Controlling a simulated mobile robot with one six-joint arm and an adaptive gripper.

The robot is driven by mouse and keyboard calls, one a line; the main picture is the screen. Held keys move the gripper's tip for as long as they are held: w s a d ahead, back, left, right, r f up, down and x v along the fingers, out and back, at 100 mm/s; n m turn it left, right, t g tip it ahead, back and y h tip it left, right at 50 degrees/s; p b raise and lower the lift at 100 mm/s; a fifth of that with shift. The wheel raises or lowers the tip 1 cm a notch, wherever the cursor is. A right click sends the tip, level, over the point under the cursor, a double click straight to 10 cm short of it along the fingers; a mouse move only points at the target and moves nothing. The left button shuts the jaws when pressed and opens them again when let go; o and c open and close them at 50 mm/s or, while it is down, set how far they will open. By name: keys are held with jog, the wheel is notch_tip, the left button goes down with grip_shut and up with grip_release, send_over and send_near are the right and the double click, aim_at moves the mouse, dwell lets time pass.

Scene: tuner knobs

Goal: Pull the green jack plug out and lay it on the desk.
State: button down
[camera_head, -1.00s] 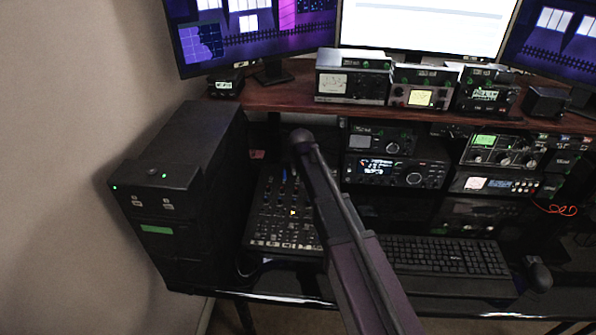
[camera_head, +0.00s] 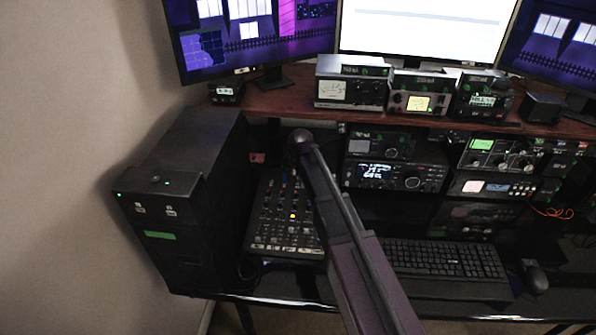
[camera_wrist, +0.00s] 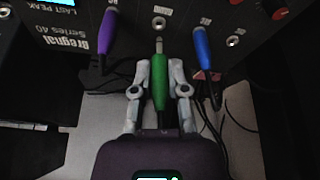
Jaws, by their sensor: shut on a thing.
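The green jack plug (camera_wrist: 159,80) is in the middle of the wrist view, with its bare metal tip showing and pointing up the picture. My gripper (camera_wrist: 159,88) is shut on the green body, one grey finger on each side. The tip lies just below a round socket (camera_wrist: 158,23) in the dark panel, and a small gap seems to show between them. A purple plug (camera_wrist: 107,28) to the left and a blue plug (camera_wrist: 202,48) to the right sit at the same panel. In the head view my arm hides the gripper and the green plug.
Thin dark cables hang around the blue plug. A light grey surface (camera_wrist: 85,145) lies below the panel. In the head view a mixer (camera_head: 285,225), a keyboard (camera_head: 440,258), a mouse (camera_head: 535,275) and a black tower (camera_head: 185,200) crowd the desk. A narrow front strip (camera_head: 270,297) looks bare.

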jog(key=shift+s+r+p, duration=0.1)
jog(key=shift+r+p, duration=0.65)
jog(key=shift+r, duration=0.1)
jog(key=shift+d, duration=0.1)
dwell(0.6)
